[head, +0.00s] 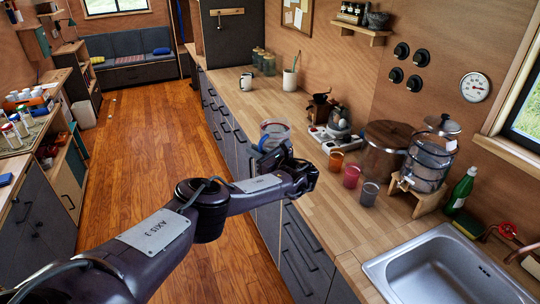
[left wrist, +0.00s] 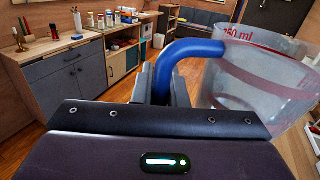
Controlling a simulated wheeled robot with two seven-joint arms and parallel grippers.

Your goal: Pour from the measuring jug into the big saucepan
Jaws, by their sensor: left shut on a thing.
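The measuring jug (head: 275,130) is clear, with a red band. My left gripper (head: 266,160) is shut on it, beside the counter's left edge in the head view. The jug looks roughly upright there, and my gripper hides its lower part. In the left wrist view the jug (left wrist: 268,75) fills the right side, with red marks and a blue handle (left wrist: 190,47) between the fingers (left wrist: 160,85). Its contents cannot be made out. I cannot pick out the big saucepan for sure; a large brown lidded vessel (head: 385,150) stands on the counter. My right gripper is not in view.
Orange, red and grey cups (head: 351,176) stand on the counter right of my gripper. A kettle-like pot (head: 339,122) and a grinder (head: 319,108) are behind them. A clear tiered vessel (head: 428,160) and the sink (head: 445,270) are at right. The counter's front stretch (head: 330,215) is bare.

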